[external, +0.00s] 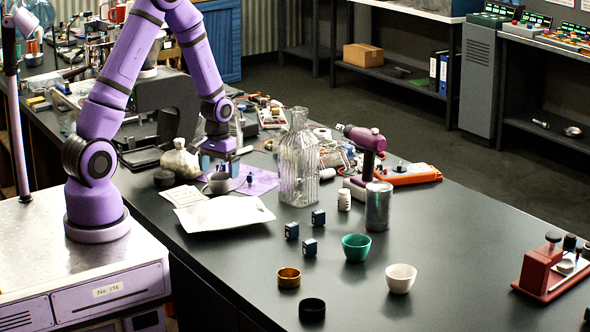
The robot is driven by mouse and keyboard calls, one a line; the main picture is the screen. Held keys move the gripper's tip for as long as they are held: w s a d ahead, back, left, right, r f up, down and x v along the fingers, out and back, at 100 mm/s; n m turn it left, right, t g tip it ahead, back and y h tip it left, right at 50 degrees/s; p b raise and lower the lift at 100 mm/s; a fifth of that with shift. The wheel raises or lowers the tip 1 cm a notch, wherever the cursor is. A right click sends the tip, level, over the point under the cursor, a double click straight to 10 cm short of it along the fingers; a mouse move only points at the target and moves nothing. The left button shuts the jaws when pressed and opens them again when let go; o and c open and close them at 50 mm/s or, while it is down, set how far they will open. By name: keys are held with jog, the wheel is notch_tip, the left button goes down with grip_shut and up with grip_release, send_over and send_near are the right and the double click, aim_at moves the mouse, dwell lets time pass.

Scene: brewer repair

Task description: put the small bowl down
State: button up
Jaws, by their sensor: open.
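A small grey bowl (219,183) sits low beneath my gripper, at the left edge of a purple cloth (262,181) and behind a white tray. My gripper (220,168) points down over this bowl with its blue fingers apart. The fingers are close to the bowl's rim; I cannot tell whether they touch it. The bowl appears upright, and its underside is partly hidden behind the tray edge. A teal bowl (356,247) and a white bowl (401,279) stand upright on the dark bench at the front right, away from my gripper.
A white tray (223,215) lies in front of the grey bowl. A tall ribbed glass bottle (298,160) stands to its right. Several small blue blocks, a brass ring (289,277) and a black ring (312,309) lie nearer. The bench's right side has free room.

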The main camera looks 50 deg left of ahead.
aim_at(219, 183)
jog(key=shift+a+f, duration=0.2)
jog(key=shift+f, duration=2.5)
jog(key=c, duration=1.1)
jog(key=shift+o, duration=0.2)
jog(key=shift+w+r, duration=0.1)
jog(key=shift+r, duration=0.05)
notch_tip(219, 183, up, 10)
jog(key=shift+f, duration=0.2)
notch_tip(219, 183, down, 10)
jog(key=shift+r, duration=0.15)
jog(key=shift+d+r, duration=0.1)
jog(key=shift+r, duration=1.9)
jog(key=shift+c, duration=0.4)
